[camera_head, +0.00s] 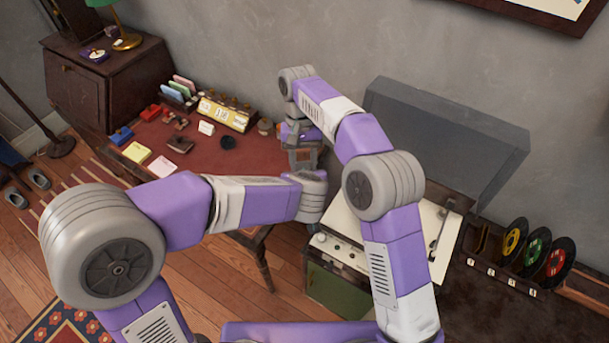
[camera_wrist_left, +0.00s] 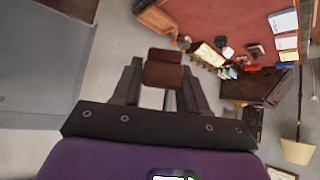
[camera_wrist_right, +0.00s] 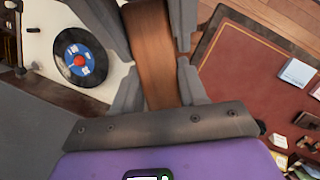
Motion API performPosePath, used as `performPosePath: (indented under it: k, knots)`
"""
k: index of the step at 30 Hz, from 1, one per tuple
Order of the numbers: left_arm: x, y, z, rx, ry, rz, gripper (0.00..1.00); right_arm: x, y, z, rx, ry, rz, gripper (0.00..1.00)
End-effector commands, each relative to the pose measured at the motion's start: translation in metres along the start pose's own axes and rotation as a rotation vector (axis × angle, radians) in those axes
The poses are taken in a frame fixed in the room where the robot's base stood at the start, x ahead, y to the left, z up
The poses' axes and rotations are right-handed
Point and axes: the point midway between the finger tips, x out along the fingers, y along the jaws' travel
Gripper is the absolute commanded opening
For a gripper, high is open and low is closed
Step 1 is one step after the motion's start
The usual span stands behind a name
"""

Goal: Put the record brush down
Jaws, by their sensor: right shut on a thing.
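The record brush is a brown wooden block. In the right wrist view the brush (camera_wrist_right: 153,55) runs between the fingers of my right gripper (camera_wrist_right: 157,92), which is shut on it. In the left wrist view a brown block with a dark red side, apparently the brush (camera_wrist_left: 163,72), sits between the spread fingers of my left gripper (camera_wrist_left: 160,82), with small gaps at the sides. In the head view both hands meet near the desk's right edge, the right hand (camera_head: 300,142) above the left wrist. The brush is hidden there by the arms.
The red-topped desk (camera_head: 250,158) holds cards, small boxes and a yellow holder (camera_head: 224,113). A record player (camera_head: 345,225) with a raised grey lid (camera_head: 445,140) stands to the right; a record (camera_wrist_right: 80,60) lies on it. Several coloured records (camera_head: 535,250) stand at far right.

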Motion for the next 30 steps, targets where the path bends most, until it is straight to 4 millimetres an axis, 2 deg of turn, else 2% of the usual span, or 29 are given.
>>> performPosePath:
  k: [1,3,4,9,20,23,26,30]
  knots:
    - [-0.001,0.002,0.000,0.001,0.001,0.006,0.24,0.000,-0.002,0.001,-0.001,0.001,-0.003,0.00]
    - [-0.001,0.003,0.000,0.002,0.001,0.007,0.13,0.000,-0.002,0.001,-0.002,0.001,-0.004,0.00]
    - [-0.001,0.003,0.000,0.002,0.001,0.007,0.12,0.000,-0.002,0.001,-0.002,0.001,-0.004,0.45]
    - [-0.001,0.003,0.000,0.002,0.001,0.006,0.12,0.000,-0.002,0.001,-0.002,0.001,-0.004,0.71]
    - [-0.001,0.002,0.000,0.001,0.001,0.005,0.12,-0.001,-0.001,-0.005,-0.004,0.029,-0.010,0.72]
    - [-0.001,0.002,0.000,0.001,0.001,0.005,0.12,-0.003,0.000,-0.019,-0.013,0.112,-0.027,0.72]
    - [-0.001,0.002,0.000,0.001,0.001,0.004,0.12,-0.010,0.001,-0.044,-0.037,0.262,-0.056,0.72]
    - [-0.001,0.002,0.000,0.001,0.001,0.004,0.12,-0.034,0.001,-0.085,-0.098,0.536,-0.102,0.72]
